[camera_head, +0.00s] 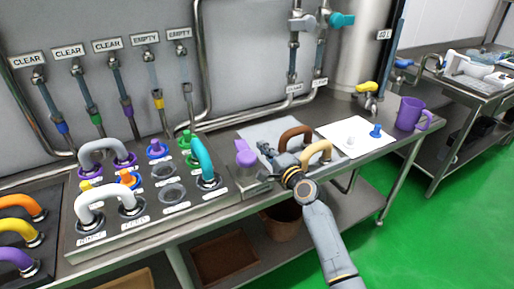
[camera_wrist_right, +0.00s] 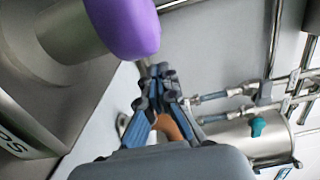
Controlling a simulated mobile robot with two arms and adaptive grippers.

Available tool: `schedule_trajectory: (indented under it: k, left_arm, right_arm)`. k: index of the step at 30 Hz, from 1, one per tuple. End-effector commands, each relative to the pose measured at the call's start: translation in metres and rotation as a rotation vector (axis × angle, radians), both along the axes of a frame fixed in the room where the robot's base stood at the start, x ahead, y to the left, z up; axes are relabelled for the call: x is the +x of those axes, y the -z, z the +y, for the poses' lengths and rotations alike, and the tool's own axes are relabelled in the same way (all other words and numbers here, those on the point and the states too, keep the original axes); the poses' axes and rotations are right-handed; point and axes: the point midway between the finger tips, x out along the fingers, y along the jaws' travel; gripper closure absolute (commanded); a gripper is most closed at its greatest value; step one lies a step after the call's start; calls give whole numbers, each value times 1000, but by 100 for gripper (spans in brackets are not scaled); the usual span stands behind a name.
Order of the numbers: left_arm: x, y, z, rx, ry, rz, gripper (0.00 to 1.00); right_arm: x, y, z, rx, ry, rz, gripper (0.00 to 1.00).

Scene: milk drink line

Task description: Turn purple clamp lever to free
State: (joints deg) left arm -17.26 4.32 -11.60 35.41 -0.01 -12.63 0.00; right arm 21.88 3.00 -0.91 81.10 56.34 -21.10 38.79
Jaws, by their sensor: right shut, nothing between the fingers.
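The purple clamp lever (camera_head: 245,154) stands upright on a small grey metal block at the right end of the valve panel. In the right wrist view the purple lever (camera_wrist_right: 125,25) is large at the top, cut off by the frame edge. My right gripper (camera_head: 263,148) is just to the right of the lever in the head view. Its fingers (camera_wrist_right: 158,70) are shut and empty, with their tips close below the lever. I see no clear contact, and the exact gap is hard to judge. My left gripper is not in view.
Brown (camera_head: 295,133) and tan (camera_head: 317,152) curved pipes lie beside my right gripper. The panel left of the lever carries a teal handle (camera_head: 203,160) and several pipe bends. A white mat (camera_head: 372,148) and purple mug (camera_head: 409,113) are at right. Pipes line the wall.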

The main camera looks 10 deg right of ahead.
Motion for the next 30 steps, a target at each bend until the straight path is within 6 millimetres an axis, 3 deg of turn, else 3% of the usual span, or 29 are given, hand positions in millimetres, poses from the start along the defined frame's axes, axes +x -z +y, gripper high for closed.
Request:
schedule_trajectory:
  k: [6, 17, 30]
  left_arm:
    - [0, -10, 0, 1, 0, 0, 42]
    - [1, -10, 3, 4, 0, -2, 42]
    - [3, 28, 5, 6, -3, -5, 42]
  right_arm:
    - [-2, -3, 20, 1, 1, -1, 100]
    - [-2, -1, 23, -1, 2, -1, 100]
    - [4, 2, 29, -1, -119, -2, 100]
